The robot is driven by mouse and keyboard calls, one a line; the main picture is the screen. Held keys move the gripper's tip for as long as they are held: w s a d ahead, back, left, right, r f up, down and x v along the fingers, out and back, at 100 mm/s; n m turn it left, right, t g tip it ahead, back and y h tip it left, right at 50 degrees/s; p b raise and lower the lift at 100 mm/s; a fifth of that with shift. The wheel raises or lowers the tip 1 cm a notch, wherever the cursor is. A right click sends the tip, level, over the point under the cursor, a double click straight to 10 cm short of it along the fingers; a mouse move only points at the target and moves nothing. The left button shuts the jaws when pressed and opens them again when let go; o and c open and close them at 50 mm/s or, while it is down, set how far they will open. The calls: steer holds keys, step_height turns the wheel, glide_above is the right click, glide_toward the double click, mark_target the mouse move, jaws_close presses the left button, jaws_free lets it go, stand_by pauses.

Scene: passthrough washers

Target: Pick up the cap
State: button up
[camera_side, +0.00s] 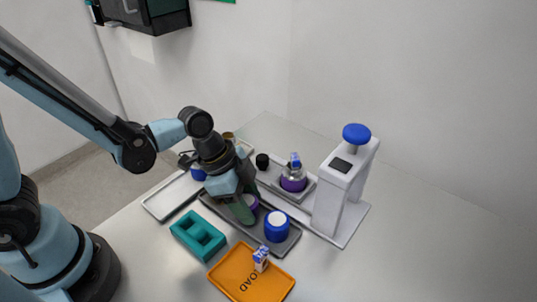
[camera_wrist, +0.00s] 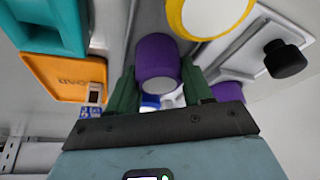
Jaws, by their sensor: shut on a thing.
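My gripper (camera_side: 243,212) reaches down over the dark grey tray (camera_side: 207,202) in the side view. Its green fingers are shut on a purple cap-like cylinder (camera_wrist: 156,55) with a pale end face, seen between them in the wrist view.
A blue cylinder with a white top (camera_side: 277,228) stands on the grey tray, close right of the gripper. A white press with a blue knob (camera_side: 356,133) and a purple-banded jar (camera_side: 293,182) are behind. A teal block (camera_side: 197,236) and an orange tray (camera_side: 250,275) lie in front.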

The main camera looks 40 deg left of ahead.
steer(key=shift+r, duration=0.1)
steer(key=shift+r, duration=0.75)
step_height(320, 180, up, 2)
steer(key=shift+r, duration=0.15)
steer(key=s+d+r, duration=0.6)
steer(key=s+r, duration=0.1)
steer(key=s, duration=0.2)
step_height(320, 180, up, 4)
glide_above(254, 202)
steer(key=d, duration=0.5)
steer(key=w+a, duration=0.1)
steer(key=w, duration=0.2)
steer(key=w+a, duration=0.1)
steer(key=w, duration=0.3)
steer(key=w+a, duration=0.1)
steer(key=w, duration=0.3)
steer(key=shift+w+r, duration=0.1)
steer(key=shift+r, duration=0.15)
steer(key=shift+f, duration=2.3)
steer(key=shift+f, duration=0.3)
